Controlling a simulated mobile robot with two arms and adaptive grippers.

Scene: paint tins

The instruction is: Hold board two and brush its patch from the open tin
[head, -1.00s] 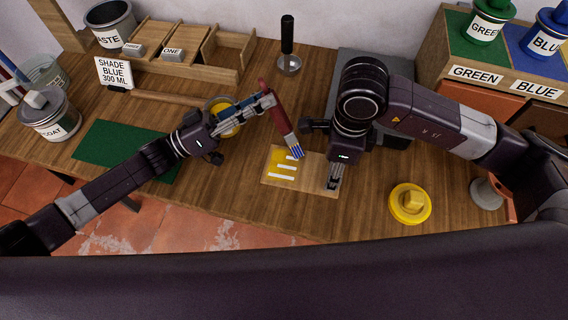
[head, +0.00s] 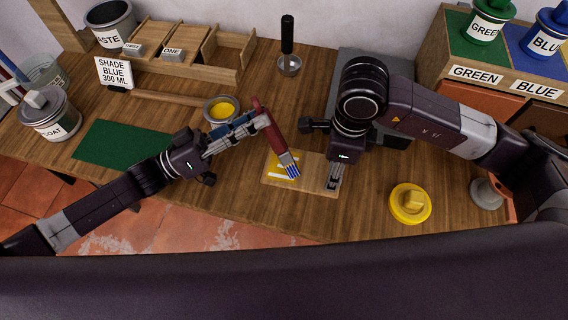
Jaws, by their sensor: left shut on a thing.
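My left gripper (head: 262,119) is shut on a brush with a red handle (head: 272,131) and blue bristles (head: 292,171). The brush slants down, with its bristles over the right part of a yellow patch (head: 277,165) with white strips. I cannot tell whether the bristles touch it. The patch is on a wooden board (head: 313,172) lying flat on the table. My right gripper (head: 333,181) is at the board's right end; whether its fingers are shut is unclear. An open tin (head: 222,109) of yellow paint stands behind my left gripper.
A yellow lid with a knob (head: 410,203) lies right of the board. A green mat (head: 122,147) is at left. A sign reading SHADE BLUE 300 ML (head: 114,73) and a wooden rack (head: 190,60) stand behind. A ladle-like tool (head: 288,58) is at the back. Green and blue tins stand at right.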

